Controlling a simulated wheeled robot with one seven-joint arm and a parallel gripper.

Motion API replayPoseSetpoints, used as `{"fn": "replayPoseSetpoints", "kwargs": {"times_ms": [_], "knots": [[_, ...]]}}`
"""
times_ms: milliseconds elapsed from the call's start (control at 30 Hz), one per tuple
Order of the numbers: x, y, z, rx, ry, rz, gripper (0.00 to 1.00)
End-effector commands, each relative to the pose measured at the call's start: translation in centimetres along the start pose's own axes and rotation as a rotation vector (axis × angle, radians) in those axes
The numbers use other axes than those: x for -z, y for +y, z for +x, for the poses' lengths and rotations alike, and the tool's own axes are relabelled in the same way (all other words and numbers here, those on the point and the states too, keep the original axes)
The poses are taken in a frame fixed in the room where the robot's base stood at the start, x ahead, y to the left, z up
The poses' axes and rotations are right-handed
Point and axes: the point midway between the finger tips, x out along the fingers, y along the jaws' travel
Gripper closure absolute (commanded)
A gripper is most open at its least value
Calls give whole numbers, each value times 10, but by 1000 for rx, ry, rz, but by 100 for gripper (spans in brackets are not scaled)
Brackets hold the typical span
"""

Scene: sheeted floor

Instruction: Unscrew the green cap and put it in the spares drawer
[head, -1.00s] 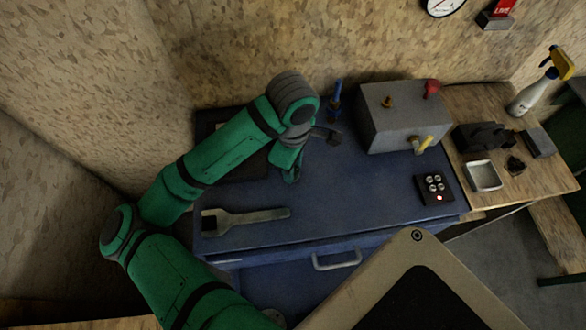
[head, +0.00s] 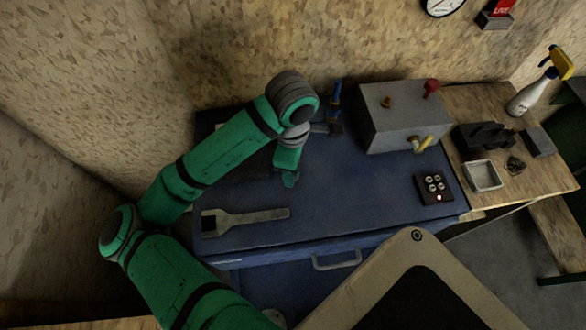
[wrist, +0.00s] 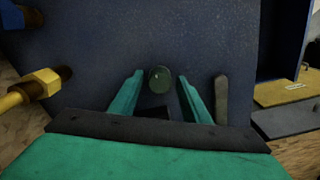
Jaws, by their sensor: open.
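The green cap (wrist: 159,78) is a dark green round piece in the wrist view, seen nearly end-on against the blue bench top. My gripper (wrist: 160,82) is open, with one green finger on each side of the cap and a gap showing at both sides. In the head view my gripper (head: 290,178) points down over the blue bench (head: 350,190). The cap cannot be made out there, and what it sits on is hidden. A drawer front with a metal handle (head: 337,261) is below the bench's front edge; whether it is the spares drawer, I cannot tell.
A wrench (head: 245,219) lies left of my gripper. A grey box (head: 390,118) with a yellow valve (head: 423,144) stands at the back right. A black button panel (head: 434,188) is at the right. A blue upright tool (head: 336,98) stands behind. The bench middle is clear.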

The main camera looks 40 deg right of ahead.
Motion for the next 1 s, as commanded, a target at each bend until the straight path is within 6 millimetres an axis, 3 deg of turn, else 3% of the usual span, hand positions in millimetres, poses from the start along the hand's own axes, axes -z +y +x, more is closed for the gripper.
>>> {"fn": "replayPoseSetpoints", "kwargs": {"times_ms": [267, 1000], "knots": [[0, 0, 0, 0, 0, 91, 57], [0, 0, 0, 0, 0, 929, 57]]}}
